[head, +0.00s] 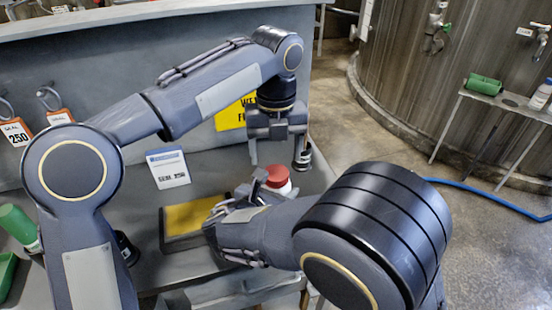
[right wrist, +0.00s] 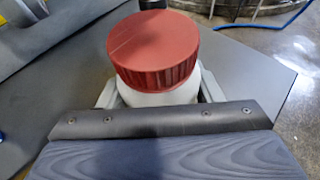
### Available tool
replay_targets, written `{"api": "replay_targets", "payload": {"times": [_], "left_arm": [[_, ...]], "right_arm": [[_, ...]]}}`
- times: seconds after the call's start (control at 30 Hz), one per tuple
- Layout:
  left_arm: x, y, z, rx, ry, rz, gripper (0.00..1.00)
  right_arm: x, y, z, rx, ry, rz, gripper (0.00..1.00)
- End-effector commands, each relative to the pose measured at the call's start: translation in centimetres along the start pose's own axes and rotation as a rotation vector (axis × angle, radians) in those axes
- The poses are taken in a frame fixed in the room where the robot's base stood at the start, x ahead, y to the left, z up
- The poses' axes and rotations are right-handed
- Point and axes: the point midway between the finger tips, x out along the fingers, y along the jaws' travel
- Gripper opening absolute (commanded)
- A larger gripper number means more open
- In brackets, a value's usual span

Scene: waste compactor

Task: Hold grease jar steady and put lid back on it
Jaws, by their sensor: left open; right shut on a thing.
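The white grease jar (right wrist: 160,97) stands on the grey bench, with the red lid (right wrist: 153,45) sitting on its top. I cannot tell whether the lid is screwed down. In the head view the lid (head: 277,176) hides most of the jar, and my right arm covers part of it. My right gripper (right wrist: 160,92) is shut on the jar, with a pale finger on each side below the lid. My left gripper (head: 277,155) is open and empty, pointing down just above the lid, its fingers apart.
A dark container (head: 303,157) stands close behind the left gripper's right finger. A tray with a yellow pad (head: 190,216) lies left of the jar. A white card (head: 168,168) stands behind it. A green cylinder (head: 17,224) is at far left. The bench edge is right of the jar.

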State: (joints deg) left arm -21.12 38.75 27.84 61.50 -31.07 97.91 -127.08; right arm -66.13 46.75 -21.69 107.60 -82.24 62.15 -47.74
Motion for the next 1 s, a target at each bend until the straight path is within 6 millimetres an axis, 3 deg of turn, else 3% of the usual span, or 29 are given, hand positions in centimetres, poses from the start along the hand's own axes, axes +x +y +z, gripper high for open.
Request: {"api": "replay_targets", "payload": {"times": [0.3, 0.47, 0.67, 1.0], "left_arm": [[-0.1, 0.0, 0.0, -0.007, 0.0, 0.0, 0.67], [-0.2, 0.0, 0.0, -0.14, 0.0, 0.0, 0.67], [-0.8, -0.1, 0.0, -0.571, -0.001, -0.001, 0.67], [-1.9, -0.1, 0.0, -1.44, -0.001, -0.002, 0.67]], "right_arm": [[0.0, 0.0, 0.1, 0.001, -0.001, 0.0, 0.0], [0.0, 0.0, 0.1, 0.001, -0.001, 0.0, 0.0], [0.0, 0.0, 0.1, 0.001, -0.001, 0.0, 0.0], [0.0, 0.0, 0.1, 0.001, -0.001, 0.0, 0.0]]}}
